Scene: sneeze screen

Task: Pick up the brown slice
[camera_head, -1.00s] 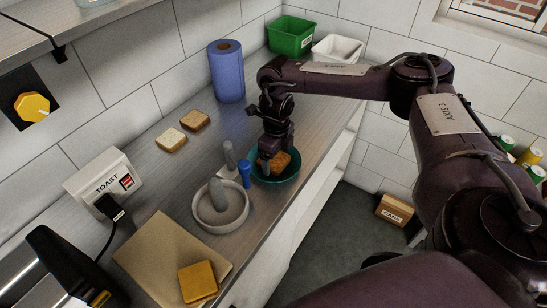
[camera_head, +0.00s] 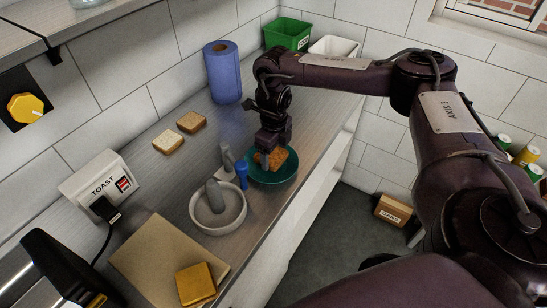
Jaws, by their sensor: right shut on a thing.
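A toasted brown slice (camera_head: 279,157) is over the teal plate (camera_head: 288,176) at the counter's front edge. My right gripper (camera_head: 267,160) points down and is shut on the slice's left side. I cannot tell whether the slice touches the plate. The fingertips are small and dark, partly hidden against the slice. Two paler bread slices lie farther back, one (camera_head: 168,142) beside the other (camera_head: 192,122). My left gripper is out of view.
A grey bowl with a pestle (camera_head: 232,214) and a blue-handled tool (camera_head: 241,175) stand just left of the plate. A blue paper roll (camera_head: 223,72), a green bin (camera_head: 287,34) and a white bin (camera_head: 334,47) stand behind.

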